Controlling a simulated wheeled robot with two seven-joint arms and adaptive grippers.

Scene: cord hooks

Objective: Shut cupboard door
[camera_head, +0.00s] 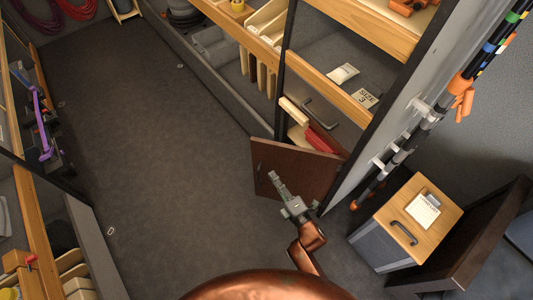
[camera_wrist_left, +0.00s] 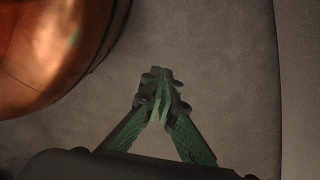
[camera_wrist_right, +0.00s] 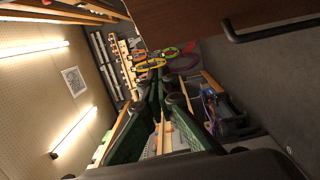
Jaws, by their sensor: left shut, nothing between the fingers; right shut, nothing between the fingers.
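The cupboard door (camera_head: 318,175) is a dark brown panel standing open at the lower end of the right-hand shelving. It also shows at the top of the right wrist view (camera_wrist_right: 185,18), with a black bar handle (camera_wrist_right: 280,28). Behind it the cupboard compartment is open, with a red thing (camera_head: 321,141) inside. My right gripper (camera_head: 272,176) is shut and empty, in front of the door's face in the head view; I cannot tell whether it touches. My left gripper (camera_wrist_left: 158,78) is shut and empty over plain grey surface, and does not show in the head view.
Black poles (camera_head: 405,150) hang on the shelving's end panel. Another shelf run (camera_head: 38,215) lines the left. The grey floor (camera_head: 150,140) between is clear.

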